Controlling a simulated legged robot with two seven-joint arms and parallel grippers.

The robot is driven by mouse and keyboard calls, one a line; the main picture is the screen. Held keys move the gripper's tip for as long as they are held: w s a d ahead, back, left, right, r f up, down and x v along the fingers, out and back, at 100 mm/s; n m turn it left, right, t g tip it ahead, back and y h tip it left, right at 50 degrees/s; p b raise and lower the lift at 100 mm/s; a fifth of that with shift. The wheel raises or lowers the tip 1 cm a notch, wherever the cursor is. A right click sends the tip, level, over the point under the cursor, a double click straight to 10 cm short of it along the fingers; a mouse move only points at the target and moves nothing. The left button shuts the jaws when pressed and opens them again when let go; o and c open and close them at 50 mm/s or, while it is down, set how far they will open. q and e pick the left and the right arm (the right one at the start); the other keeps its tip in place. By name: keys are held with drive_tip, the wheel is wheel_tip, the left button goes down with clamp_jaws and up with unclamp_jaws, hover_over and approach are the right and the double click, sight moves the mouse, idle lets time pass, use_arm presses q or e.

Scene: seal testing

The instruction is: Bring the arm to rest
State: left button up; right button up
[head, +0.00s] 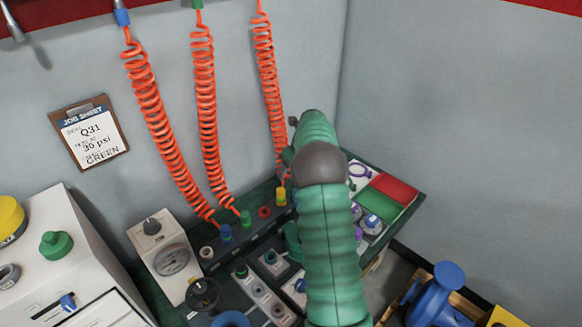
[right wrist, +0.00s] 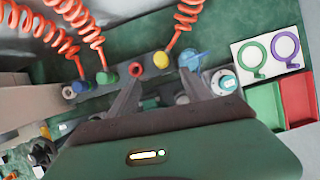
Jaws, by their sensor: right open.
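My right arm (head: 330,240), in a green ribbed sleeve with a grey joint, reaches from the bottom over the bench in the head view. It hides most of its own gripper there. In the right wrist view my right gripper (right wrist: 160,82) is open, its two grey fingers spread apart above the bench near the port row. I see nothing held between them. A red ring port (right wrist: 136,76) and a yellow hose end (right wrist: 160,60) show between and just beyond the fingers. A blue valve-like part (right wrist: 194,60) is close to the right finger; contact cannot be told. My left gripper is not in view.
Orange coiled hoses (head: 205,110) hang down to the ports. A gauge box (head: 160,255) and a white cabinet (head: 70,260) stand left. Red (head: 394,188) and green (head: 378,208) trays lie right. A blue flanged part (head: 436,292) sits lower right. A job sheet (head: 90,132) hangs on the wall.

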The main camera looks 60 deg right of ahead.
drive_tip(key=shift+s+r, duration=0.1)
idle(0.4)
drive_tip(key=w+a+r+n+g+y+p, duration=0.1)
drive_tip(key=a+r+n+p, duration=0.2)
drive_tip(key=a+n, duration=1)
drive_tip(key=w+a+r+n+p, duration=0.25)
drive_tip(key=a+n, duration=0.55)
drive_tip(key=a, duration=1)
drive_tip(key=s+a+n+p, duration=0.3)
drive_tip(key=s+a+n, duration=1)
drive_tip(key=a+n, duration=0.4)
drive_tip(key=shift+s+f+n+g, duration=0.15)
drive_tip(key=shift+s+n+g, duration=0.25)
drive_tip(key=shift+n, duration=0.5)
drive_tip(key=shift+w+d, duration=0.1)
drive_tip(key=shift+d, duration=0.05)
